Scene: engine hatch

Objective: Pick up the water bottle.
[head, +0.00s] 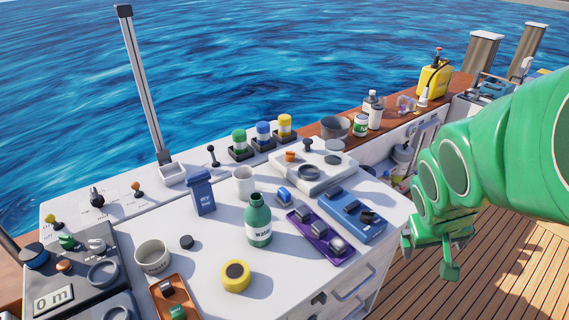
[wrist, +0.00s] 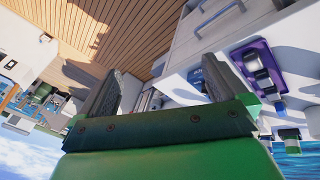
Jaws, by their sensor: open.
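The water bottle (head: 259,221) is green with a pale label reading "water". It stands upright on the white counter in the head view, near the counter's middle. My gripper (head: 433,256) hangs at the right of the head view, beyond the counter's right edge and well apart from the bottle. In the wrist view my gripper (wrist: 118,85) shows two dark fingers spread apart with nothing between them. The water bottle cannot be made out clearly in the wrist view.
A white mug (head: 243,183), a blue bin (head: 202,193) and a purple switch panel (head: 320,234) stand close around the bottle. A yellow roll (head: 236,276) lies in front. A blue switch panel (head: 351,215) is to the right. A tall post (head: 143,85) rises at the back left.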

